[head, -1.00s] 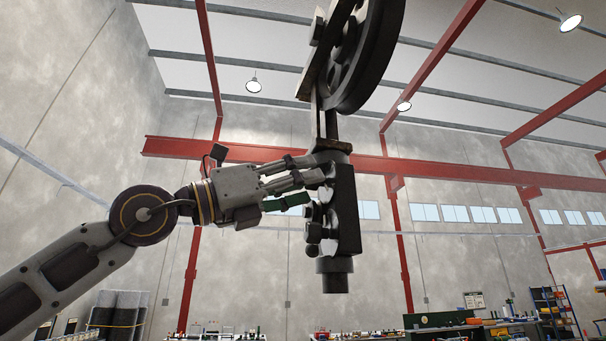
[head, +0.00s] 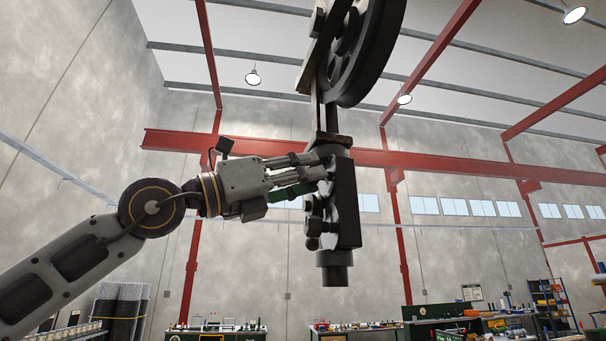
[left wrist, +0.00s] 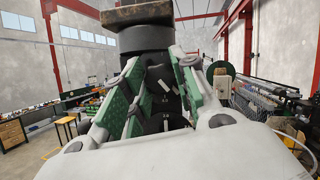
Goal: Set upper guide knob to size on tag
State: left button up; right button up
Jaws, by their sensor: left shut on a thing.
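The black guide block (head: 346,215) hangs upright under the large dark wheel (head: 372,55) in the head view. My left gripper (head: 326,168) reaches its upper part from the left. In the left wrist view, my green-padded fingers (left wrist: 160,90) stand on both sides of the dark upper guide knob (left wrist: 162,72) and are shut on it. White marks and small figures show on the dark surface between the fingers; I cannot read them surely. In the head view the fingers hide the knob. No size tag can be made out. My right gripper is not in view.
Other dark knobs (head: 313,228) stick out of the block's left side, just below my gripper. Workbenches (head: 215,331) and a blue shelf (head: 548,305) stand far below and behind.

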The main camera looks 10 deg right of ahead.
pick_arm(q)
jog(key=shift+w+m+g+h, duration=0.1)
jog(key=shift+m+g+h, duration=0.1)
jog(key=shift+m+g, duration=1.05)
jog(key=shift+m+g+h, duration=0.2)
jog(key=shift+m+g, duration=0.25)
jog(key=shift+m, duration=1.5)
jog(key=o, duration=1)
jog(key=shift+a, duration=0.1)
jog(key=shift+v, duration=6)
